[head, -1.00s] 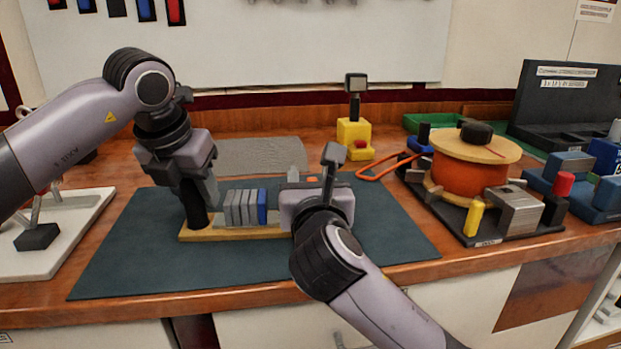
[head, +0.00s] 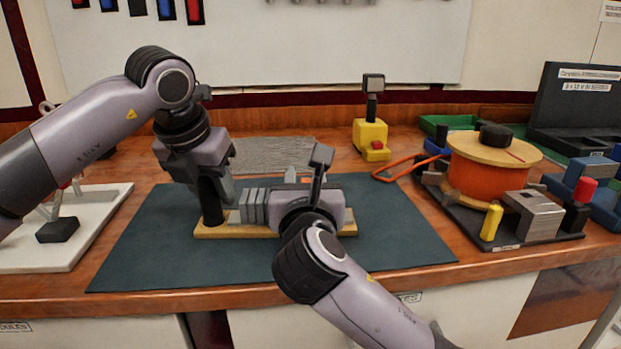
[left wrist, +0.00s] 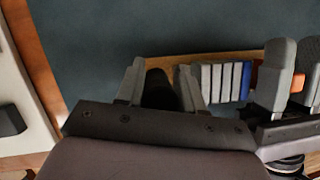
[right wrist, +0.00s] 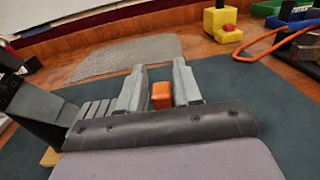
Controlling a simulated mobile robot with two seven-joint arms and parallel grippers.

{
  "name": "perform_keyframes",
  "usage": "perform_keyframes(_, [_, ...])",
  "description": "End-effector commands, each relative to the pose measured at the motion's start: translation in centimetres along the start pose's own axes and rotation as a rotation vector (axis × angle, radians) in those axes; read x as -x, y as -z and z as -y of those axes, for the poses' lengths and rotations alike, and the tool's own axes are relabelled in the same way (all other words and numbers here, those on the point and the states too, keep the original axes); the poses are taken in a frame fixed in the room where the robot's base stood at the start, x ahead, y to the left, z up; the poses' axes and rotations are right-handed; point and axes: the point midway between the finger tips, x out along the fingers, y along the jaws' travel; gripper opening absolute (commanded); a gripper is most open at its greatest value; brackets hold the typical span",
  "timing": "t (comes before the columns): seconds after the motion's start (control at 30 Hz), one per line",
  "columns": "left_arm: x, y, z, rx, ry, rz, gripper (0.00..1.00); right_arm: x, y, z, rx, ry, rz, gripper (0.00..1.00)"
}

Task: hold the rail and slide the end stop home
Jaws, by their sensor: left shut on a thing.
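The yellowish rail base (head: 345,229) lies on the dark mat, with several grey modules (head: 254,206) in a row. A blue module (left wrist: 244,82) ends that row in the left wrist view. My left gripper (head: 214,192) is shut on a dark upright post (left wrist: 157,90) at the rail's left end. My right gripper (right wrist: 158,85) is at the right part of the rail, its fingers on either side of the orange end stop (right wrist: 161,95). Whether they grip it is unclear. The end stop's lower part is hidden, and any gap to the blue module is hard to judge.
The dark mat (head: 400,235) has free room to the right. A cable reel (head: 485,175) and yellow peg (head: 491,222) stand beyond it. A yellow block (head: 369,134) is behind, and a white board (head: 85,240) lies left.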

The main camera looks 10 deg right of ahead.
Motion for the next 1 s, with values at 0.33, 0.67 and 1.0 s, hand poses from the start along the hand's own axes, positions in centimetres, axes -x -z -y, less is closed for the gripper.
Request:
perform_keyframes(0.33, [0.0,0.0,0.2,-0.003,0.005,0.001,0.00,0.1,0.0,0.1,0.000,0.003,0.001,0.45])
perform_keyframes(0.67, [0.0,0.0,0.2,-0.003,0.005,0.001,0.00,4.2,0.0,0.0,-0.002,0.000,0.001,0.45])
perform_keyframes(1.0, [0.0,0.0,0.2,-0.003,0.004,0.000,0.00,10.4,0.0,-0.1,-0.001,-0.001,0.000,0.45])
